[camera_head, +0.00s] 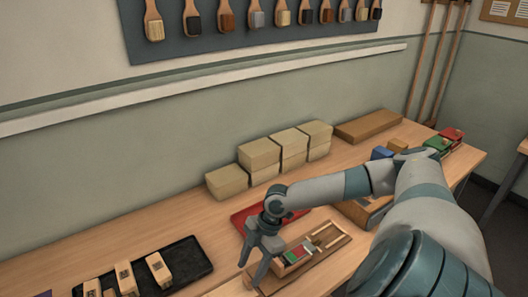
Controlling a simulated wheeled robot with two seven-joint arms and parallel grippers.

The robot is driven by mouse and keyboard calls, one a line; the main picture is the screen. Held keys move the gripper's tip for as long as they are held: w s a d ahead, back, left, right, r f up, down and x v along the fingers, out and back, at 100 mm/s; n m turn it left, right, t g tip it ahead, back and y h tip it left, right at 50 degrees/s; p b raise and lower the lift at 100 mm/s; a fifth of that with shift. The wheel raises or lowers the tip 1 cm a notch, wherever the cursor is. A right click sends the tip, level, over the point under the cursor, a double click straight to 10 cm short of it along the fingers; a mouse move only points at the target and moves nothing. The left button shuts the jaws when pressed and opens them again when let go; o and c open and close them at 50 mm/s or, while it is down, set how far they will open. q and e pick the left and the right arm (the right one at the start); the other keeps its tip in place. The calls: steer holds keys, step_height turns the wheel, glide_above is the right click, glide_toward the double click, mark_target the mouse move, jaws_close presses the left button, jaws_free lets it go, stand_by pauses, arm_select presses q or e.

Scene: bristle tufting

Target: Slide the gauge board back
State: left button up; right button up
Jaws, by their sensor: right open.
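A brown wooden board (337,247), which looks like the gauge board, lies near the front edge of the bench. On it are a small pale tray with green, red and grey parts (292,256) and a thin wooden piece (327,235). My right gripper (254,268) points down at the left end of this board. Its fingers are apart with nothing seen between them. I cannot tell whether a fingertip touches the board. The arm hides part of the area to the right. My left gripper is not in view.
A red mat (241,217) lies behind the gripper. Stacked tan blocks (258,154) stand along the wall. A black tray (200,262) with labelled wooden blocks is at front left. Colored boxes (438,143) sit at far right. The bench's left back is clear.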

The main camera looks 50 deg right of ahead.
steer(key=b+v, duration=0.2)
steer(key=v, duration=1.1)
steer(key=shift+r+b, duration=0.2)
steer(key=shift+b, duration=0.2)
steer(key=shift+s, duration=0.15)
